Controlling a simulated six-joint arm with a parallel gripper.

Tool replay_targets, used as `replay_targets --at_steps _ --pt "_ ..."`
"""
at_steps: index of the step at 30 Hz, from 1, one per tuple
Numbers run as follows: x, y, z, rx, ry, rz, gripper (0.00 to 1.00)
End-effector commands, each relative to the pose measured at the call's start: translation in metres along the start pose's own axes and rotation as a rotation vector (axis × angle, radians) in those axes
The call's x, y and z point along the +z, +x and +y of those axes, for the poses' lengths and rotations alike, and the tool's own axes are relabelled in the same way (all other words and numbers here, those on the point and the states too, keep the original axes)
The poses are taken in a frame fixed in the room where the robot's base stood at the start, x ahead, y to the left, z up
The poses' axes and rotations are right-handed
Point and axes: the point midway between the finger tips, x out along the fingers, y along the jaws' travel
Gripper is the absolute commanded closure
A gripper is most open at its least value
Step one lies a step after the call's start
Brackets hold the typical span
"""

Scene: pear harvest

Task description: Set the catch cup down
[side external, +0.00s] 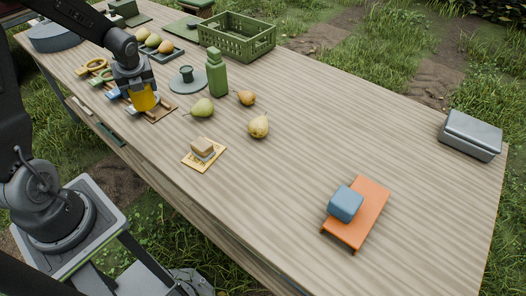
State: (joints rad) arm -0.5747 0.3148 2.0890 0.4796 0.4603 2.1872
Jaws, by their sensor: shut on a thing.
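My gripper (138,83) points down at the left end of the table and is shut on a yellow cup (144,99), which looks like the catch cup. The cup is upright and partly hidden by my gripper's fingers. It is over or close to a small brown wooden board (161,113) near the table's left edge. I cannot tell whether its base touches the board.
Colored-handled tools (97,65) lie just left of the cup. A grey-green round dish (187,80), a green bottle (217,73) and loose pears (203,107) are to its right. A green crate (237,37) stands behind.

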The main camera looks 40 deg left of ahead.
Motion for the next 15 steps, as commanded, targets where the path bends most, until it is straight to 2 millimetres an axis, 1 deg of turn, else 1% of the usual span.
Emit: replay_targets --at_steps 1,4,5,6,8,9,11,12,14,15 --pt "-0.005 -0.002 -0.030 -0.033 0.084 0.001 0.51" --pt "-0.016 -0.007 -0.082 -0.091 0.233 0.003 0.51" --pt "-0.021 -0.010 -0.096 -0.108 0.277 0.003 0.51" --pt "-0.028 -0.013 -0.116 -0.131 0.334 0.003 0.51" --pt "-0.040 -0.018 -0.144 -0.166 0.419 0.003 0.51" --pt "-0.049 -0.022 -0.163 -0.189 0.474 0.002 0.51" --pt "-0.065 -0.029 -0.189 -0.224 0.557 0.000 0.51" --pt "-0.076 -0.033 -0.206 -0.246 0.612 -0.001 0.51" --pt "-0.094 -0.040 -0.230 -0.280 0.691 -0.002 0.51" --pt "-0.107 -0.046 -0.245 -0.302 0.741 -0.003 0.51"
